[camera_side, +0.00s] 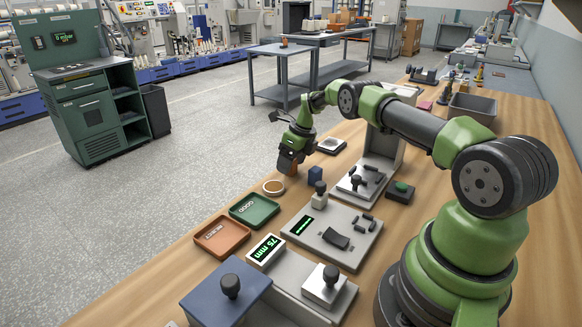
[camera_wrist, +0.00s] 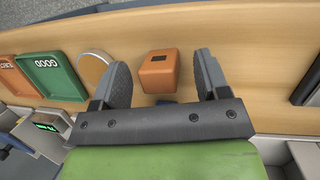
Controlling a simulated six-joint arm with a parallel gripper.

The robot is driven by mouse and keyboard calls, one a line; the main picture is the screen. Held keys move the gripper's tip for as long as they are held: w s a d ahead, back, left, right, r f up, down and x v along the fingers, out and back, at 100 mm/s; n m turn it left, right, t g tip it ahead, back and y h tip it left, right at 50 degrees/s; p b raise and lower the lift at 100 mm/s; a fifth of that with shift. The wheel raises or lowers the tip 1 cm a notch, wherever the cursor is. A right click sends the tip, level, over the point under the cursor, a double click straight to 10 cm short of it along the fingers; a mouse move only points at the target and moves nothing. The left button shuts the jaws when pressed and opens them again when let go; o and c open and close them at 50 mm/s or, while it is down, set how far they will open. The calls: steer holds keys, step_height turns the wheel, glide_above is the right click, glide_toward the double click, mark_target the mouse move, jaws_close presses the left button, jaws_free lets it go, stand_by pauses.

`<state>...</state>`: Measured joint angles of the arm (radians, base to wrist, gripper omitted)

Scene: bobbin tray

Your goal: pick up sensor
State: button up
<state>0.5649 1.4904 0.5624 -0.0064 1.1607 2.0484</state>
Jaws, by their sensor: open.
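An orange block (camera_wrist: 158,73) with a small dark window on top lies on the wooden bench in the wrist view. It may be the sensor; no label is readable. My gripper (camera_wrist: 162,80) is open, with one finger on each side of the block and a visible gap to both. In the side view my gripper (camera_side: 292,158) points down at the bench's far edge, and orange shows at its fingers. Whether this is the block or part of my gripper, and the exact height, I cannot tell.
A round tan disc (camera_side: 273,187), a green GOOD tray (camera_side: 243,219) and an orange REJECT tray (camera_side: 207,245) lie nearby along the bench edge. Grey fixtures (camera_side: 312,231) with black knobs fill the bench nearer the base.

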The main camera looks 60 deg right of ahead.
steer(key=c, duration=1.1)
